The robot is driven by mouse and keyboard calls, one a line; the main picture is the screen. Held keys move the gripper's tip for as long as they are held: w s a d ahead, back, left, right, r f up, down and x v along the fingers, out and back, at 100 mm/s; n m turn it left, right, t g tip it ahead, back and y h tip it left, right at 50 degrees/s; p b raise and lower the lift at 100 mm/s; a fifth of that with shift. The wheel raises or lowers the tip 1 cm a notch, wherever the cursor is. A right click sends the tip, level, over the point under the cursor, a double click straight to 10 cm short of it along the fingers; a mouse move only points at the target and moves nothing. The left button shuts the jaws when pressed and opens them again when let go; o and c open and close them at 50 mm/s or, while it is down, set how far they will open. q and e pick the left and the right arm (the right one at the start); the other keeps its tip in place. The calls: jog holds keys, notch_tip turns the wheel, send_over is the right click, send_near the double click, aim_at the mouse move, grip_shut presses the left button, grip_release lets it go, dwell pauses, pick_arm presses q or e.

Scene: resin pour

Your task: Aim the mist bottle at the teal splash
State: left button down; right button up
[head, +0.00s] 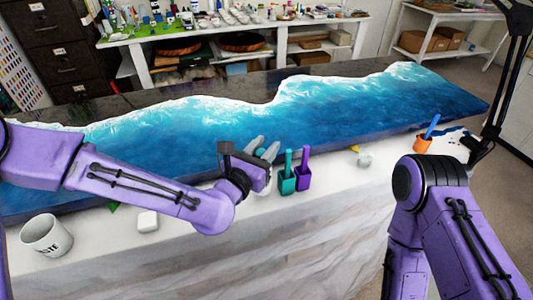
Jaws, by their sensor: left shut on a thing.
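My left gripper (266,149) is over the near edge of the blue resin slab, left of the middle of the head view. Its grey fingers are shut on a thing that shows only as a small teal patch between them. This seems to be the mist bottle, but most of it is hidden and I cannot tell which way it points. I cannot pick out a separate teal splash against the blue and teal resin (330,112). My right arm comes in at the right, and its gripper is out of view.
A teal cup (287,184) and a purple cup (304,181) stand just right of my left gripper.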

pick_arm(q)
jog(key=shift+d+f, duration=0.1)
jog(key=shift+f, duration=0.8)
jog(key=shift+d+f, duration=0.1)
jog(key=shift+f, duration=0.2)
jog(key=shift+f, duration=0.2)
jog(key=c, duration=1.1)
grip_release()
jog(key=shift+o, duration=0.2)
jog(key=shift+r, duration=0.1)
